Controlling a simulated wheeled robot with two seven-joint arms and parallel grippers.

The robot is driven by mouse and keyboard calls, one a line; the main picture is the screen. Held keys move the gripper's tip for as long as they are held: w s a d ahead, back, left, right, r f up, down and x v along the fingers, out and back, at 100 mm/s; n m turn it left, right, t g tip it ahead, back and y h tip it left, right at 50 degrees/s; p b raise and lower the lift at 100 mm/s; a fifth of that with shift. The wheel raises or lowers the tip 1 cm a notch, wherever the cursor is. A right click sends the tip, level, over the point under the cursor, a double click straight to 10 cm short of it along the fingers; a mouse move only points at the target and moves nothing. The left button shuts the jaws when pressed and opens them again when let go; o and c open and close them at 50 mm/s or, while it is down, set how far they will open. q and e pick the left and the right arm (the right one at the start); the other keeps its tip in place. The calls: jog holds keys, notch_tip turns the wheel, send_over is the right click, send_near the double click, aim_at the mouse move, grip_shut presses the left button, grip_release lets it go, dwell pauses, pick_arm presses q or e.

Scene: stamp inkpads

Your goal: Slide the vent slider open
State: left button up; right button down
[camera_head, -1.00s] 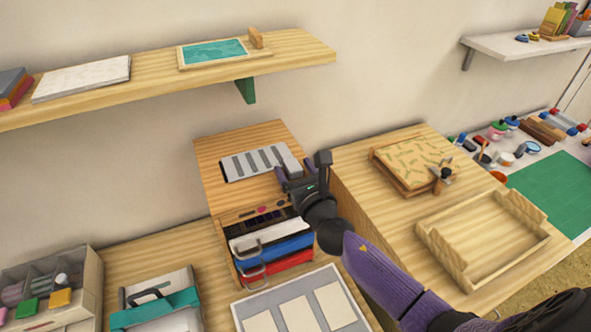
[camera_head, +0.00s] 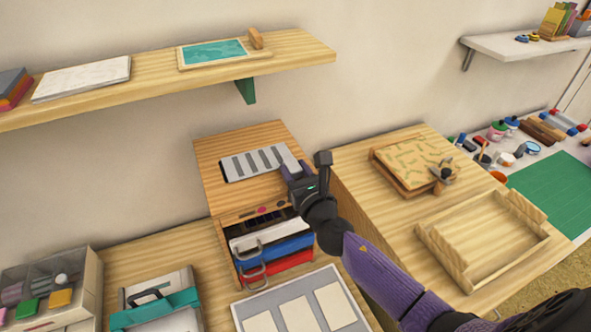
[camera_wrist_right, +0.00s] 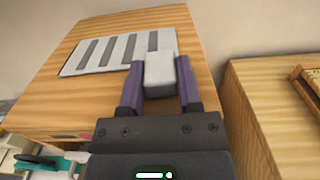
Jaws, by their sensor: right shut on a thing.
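The vent slider is a light grey plate (camera_head: 255,163) with several dark slots, lying on top of the wooden cabinet (camera_head: 225,199). It also shows in the right wrist view (camera_wrist_right: 85,63). My right gripper (camera_head: 292,172) is at the plate's right end. In the right wrist view its purple fingers (camera_wrist_right: 159,85) are shut on a pale block-shaped knob (camera_wrist_right: 160,68) at that end. In the head view the gripper hides the knob. My left gripper is not in view.
Below the cabinet top are trays with metal handles (camera_head: 250,255). To the right, a wooden table holds a patterned block (camera_head: 412,160) and an open wooden tray (camera_head: 485,240). A shelf (camera_head: 300,52) hangs above. The cabinet top left of the plate is bare.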

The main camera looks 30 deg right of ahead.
aim_at(277, 183)
dwell(0.4)
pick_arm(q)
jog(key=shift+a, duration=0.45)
pick_arm(e)
jog(key=a, duration=0.4)
jog(key=shift+w+a, duration=0.1)
jog(key=shift+w, duration=0.05)
jog(key=shift+c, duration=1.4)
grip_release()
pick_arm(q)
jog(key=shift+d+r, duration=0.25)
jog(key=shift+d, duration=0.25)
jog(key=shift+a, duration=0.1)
